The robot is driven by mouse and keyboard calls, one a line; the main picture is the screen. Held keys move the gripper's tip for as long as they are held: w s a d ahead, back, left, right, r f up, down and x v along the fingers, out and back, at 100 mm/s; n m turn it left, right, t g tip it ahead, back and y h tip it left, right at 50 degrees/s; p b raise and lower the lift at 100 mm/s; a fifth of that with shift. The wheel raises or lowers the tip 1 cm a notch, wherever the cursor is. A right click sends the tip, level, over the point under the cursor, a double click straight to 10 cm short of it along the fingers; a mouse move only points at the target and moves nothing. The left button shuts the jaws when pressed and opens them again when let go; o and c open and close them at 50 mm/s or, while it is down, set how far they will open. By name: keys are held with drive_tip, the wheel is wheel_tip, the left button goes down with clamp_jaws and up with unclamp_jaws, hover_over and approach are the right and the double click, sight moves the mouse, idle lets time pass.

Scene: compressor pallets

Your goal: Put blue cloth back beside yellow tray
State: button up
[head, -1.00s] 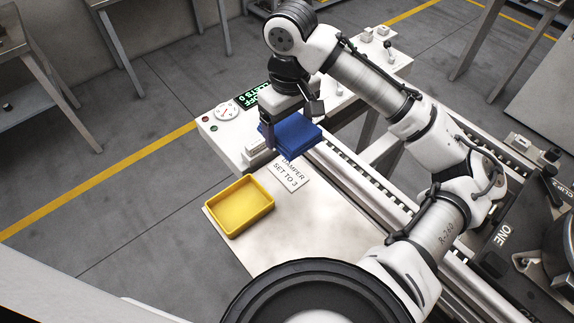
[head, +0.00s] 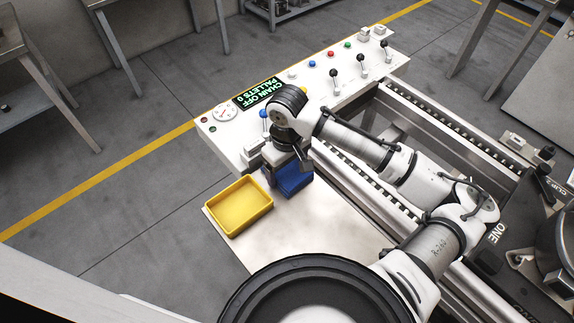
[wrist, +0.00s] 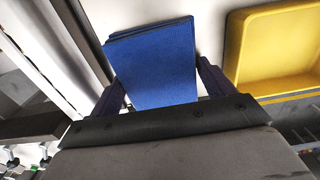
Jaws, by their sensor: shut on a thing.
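The folded blue cloth (head: 292,179) is between the fingers of my gripper (head: 285,182), right beside the yellow tray in the head view. In the wrist view the blue cloth (wrist: 152,62) spans the space between both fingers of my gripper (wrist: 160,88), which is shut on it. The yellow tray (head: 240,228) is empty and sits on the pale table at the cloth's left; it also shows at the right of the wrist view (wrist: 240,50). I cannot tell whether the cloth touches the table.
The control panel (head: 222,139) with a dial, a green display (head: 258,95), levers and buttons stands behind the cloth. A roller conveyor (head: 372,188) runs along the right. The pale table top (head: 315,232) is clear in front of the cloth.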

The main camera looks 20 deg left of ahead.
sight(287, 168)
drive_tip(key=shift+f, duration=0.1)
drive_tip(key=shift+f, duration=0.15)
drive_tip(key=o, duration=0.8)
wheel_tip(287, 168, up, 13)
drive_tip(key=shift+f+b, duration=0.2)
drive_tip(key=shift+b, duration=0.7)
